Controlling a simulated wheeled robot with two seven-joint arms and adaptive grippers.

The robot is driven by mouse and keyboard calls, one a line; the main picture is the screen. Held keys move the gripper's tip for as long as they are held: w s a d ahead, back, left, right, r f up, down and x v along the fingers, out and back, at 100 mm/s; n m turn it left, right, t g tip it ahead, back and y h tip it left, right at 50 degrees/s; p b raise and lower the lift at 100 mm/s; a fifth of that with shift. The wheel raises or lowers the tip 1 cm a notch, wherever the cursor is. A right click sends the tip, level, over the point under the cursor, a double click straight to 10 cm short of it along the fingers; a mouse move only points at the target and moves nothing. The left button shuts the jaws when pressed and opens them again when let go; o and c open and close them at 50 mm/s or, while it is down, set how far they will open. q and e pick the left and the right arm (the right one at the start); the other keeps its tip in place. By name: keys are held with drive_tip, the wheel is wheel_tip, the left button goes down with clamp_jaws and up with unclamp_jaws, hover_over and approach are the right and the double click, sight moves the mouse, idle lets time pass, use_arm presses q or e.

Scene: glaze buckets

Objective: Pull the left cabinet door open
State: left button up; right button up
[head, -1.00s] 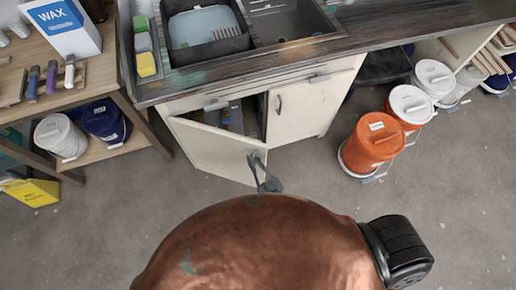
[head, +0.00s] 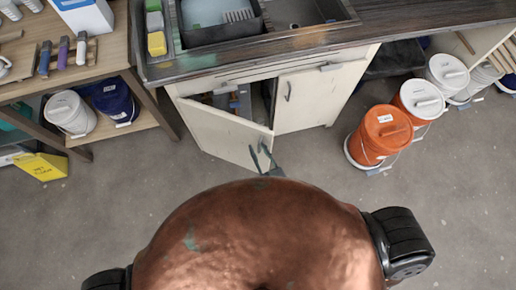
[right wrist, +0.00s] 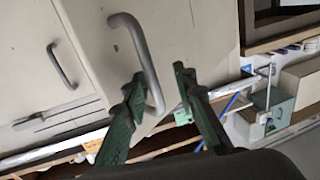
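The left cabinet door (head: 222,134), cream-coloured, stands partly open under the sink counter, its free edge swung out towards me. Its grey bar handle (right wrist: 141,48) shows in the right wrist view. My right gripper (head: 259,150) is at that free edge, with its fingers spread. In the right wrist view my right gripper (right wrist: 159,74) has a finger on each side of the handle's end, with a visible gap; the handle lies nearer the left finger. Whether either finger touches it is unclear. My left gripper is not in view.
The right cabinet door (head: 307,100) is shut, with its own handle (right wrist: 62,66). Orange bucket (head: 381,132) and white-lidded buckets stand right of the cabinet. The floor before the door is clear.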

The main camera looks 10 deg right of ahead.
drive_tip(key=v, duration=0.7)
drive_tip(key=shift+s, duration=0.25)
drive_tip(key=shift+c, duration=0.6)
